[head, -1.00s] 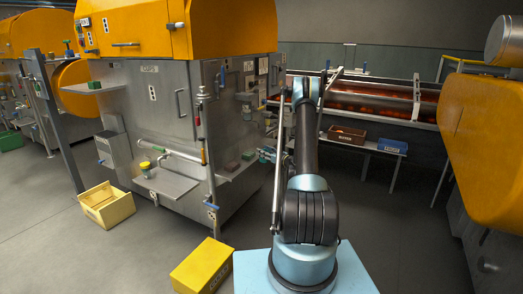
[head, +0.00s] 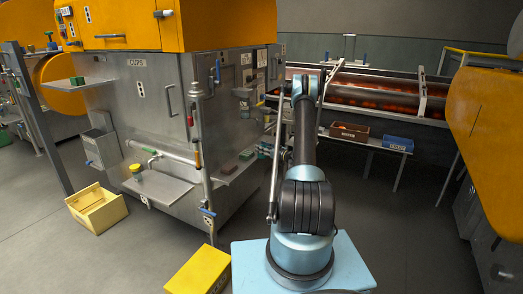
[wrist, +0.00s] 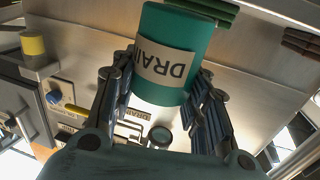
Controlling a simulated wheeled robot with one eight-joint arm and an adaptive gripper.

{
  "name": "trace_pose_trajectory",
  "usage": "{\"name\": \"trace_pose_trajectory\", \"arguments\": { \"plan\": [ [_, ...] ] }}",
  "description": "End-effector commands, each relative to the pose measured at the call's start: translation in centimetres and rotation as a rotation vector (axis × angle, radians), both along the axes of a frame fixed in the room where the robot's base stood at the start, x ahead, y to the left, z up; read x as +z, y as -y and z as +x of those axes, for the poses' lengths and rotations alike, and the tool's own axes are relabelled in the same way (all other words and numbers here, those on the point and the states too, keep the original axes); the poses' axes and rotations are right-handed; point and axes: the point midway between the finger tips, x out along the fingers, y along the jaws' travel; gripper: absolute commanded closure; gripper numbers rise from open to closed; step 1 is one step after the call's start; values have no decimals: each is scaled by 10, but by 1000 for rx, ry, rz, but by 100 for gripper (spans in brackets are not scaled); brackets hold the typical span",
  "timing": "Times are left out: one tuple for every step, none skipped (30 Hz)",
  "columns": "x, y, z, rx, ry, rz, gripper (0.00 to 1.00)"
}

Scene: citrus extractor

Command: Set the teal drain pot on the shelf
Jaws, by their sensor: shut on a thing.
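The teal drain pot (wrist: 174,45) shows in the wrist view with a pale label reading DRAIN. My gripper (wrist: 165,95) is shut on it, with one finger on each side. A steel surface (wrist: 245,95) lies behind the pot; I cannot tell whether the pot touches it. A small DRAIN label (wrist: 133,115) and a dark ring show near the fingers. In the head view a steel shelf (head: 228,172) with small green and dark red blocks juts from the machine's side. There my arm mostly hides the gripper, and I cannot make out the pot clearly.
A yellow pot (head: 136,170) stands by another steel shelf (head: 158,190). A green block (wrist: 208,10) and a brown block (wrist: 300,42) are close to the held pot. Yellow boxes (head: 97,208) stand on the floor. A valve post (head: 203,150) rises beside the shelf. Open floor lies to the right.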

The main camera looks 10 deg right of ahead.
Motion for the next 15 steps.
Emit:
{"name": "trace_pose_trajectory", "arguments": {
  "plan": [
    [0,-1,0,-1,0,0,82],
    [0,-2,0,-4,0,0,82],
    [0,-2,-1,-10,1,0,82],
    [0,-3,-1,-18,2,-1,82],
    [0,-2,1,-16,2,-1,82],
    [0,-2,2,-16,2,-1,82],
    [-1,-2,4,-16,2,-1,82],
    [-1,-3,6,-15,2,-1,82],
    [-1,-3,8,-15,2,-1,82],
    [-1,-3,10,-15,2,-1,82],
    [-2,-3,12,-15,2,-1,82],
    [-2,-4,15,-14,2,-1,82],
    [-2,-5,18,-13,2,-1,82],
    [-3,-5,20,-13,3,0,82],
    [-3,-6,22,-13,3,0,82]
  ]
}}
